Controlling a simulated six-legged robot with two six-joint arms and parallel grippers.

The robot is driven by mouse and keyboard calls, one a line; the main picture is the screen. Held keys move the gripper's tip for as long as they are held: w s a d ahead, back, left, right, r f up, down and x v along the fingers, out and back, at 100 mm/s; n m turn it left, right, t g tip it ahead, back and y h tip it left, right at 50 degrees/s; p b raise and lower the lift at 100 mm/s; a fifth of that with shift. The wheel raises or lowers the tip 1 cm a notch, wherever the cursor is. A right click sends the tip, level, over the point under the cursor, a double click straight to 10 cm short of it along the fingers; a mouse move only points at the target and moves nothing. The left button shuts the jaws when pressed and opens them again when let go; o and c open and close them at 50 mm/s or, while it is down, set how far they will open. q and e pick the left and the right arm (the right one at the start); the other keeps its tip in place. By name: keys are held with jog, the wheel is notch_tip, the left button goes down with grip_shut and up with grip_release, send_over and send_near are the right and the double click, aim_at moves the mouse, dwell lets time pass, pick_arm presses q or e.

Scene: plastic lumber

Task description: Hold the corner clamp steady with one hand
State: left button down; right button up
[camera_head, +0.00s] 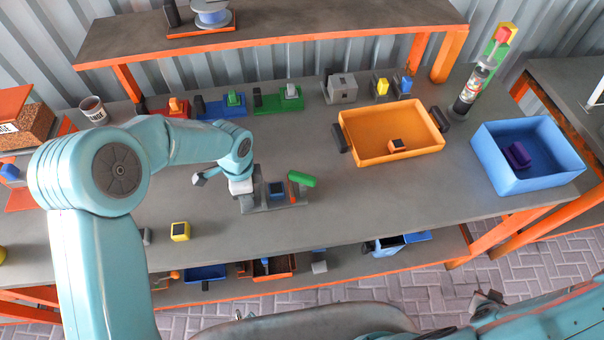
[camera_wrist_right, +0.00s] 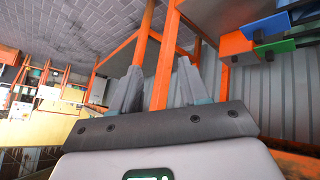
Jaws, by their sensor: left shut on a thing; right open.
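The corner clamp (camera_head: 288,196) is a low grey fixture with a blue block and a green handle (camera_head: 301,178). It sits on the grey workbench, left of the middle in the head view. My left gripper (camera_head: 243,189) comes down at the clamp's left end and is shut on it; the arm's wrist partly hides the contact. My right gripper (camera_wrist_right: 157,75) is open and empty in the right wrist view, far from the clamp. Its fingers point towards orange posts in the background.
An orange tray (camera_head: 375,158) holding a small orange-and-black block stands right of the clamp. A blue bin (camera_head: 490,180) holds a purple piece at the right end. Red, blue and green clamps (camera_head: 277,102) line the back. A yellow block (camera_head: 180,231) lies near the front edge.

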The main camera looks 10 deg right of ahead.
jog(key=s+d+r+n+h, duration=0.1)
jog(key=s+d+r+h, duration=0.1)
jog(key=s+d, duration=0.35)
jog(key=w+d+r+n+t+h, duration=0.3)
jog(key=w+d+r+n+t, duration=0.45)
jog(key=w+r, duration=0.5)
jog(key=w+d+r+n+t+y, duration=0.1)
jog(key=w+r+n+t+y, duration=0.1)
jog(key=w+r+n+t, duration=0.8)
jog(key=w+a+r+n+y, duration=0.3)
jog(key=w+a+r+y, duration=0.55)
jog(key=w+a, duration=0.5)
jog(key=w+a+r+n+g+y, duration=0.15)
jog(key=a+y, duration=0.35)
jog(key=a, duration=0.6)
jog(key=w+a+r+n+g+y, duration=0.1)
jog(key=a+r+g+y, duration=0.15)
jog(key=a+y, duration=0.65)
jog(key=m+g, duration=0.4)
jog(key=g, duration=0.7)
send_near(306, 176)
jog(key=shift+t+h, duration=0.35)
jog(key=x, duration=1.1)
jog(key=shift+s+a+r, duration=0.1)
jog(key=shift+s+a, duration=0.15)
jog(key=shift+s, duration=0.05)
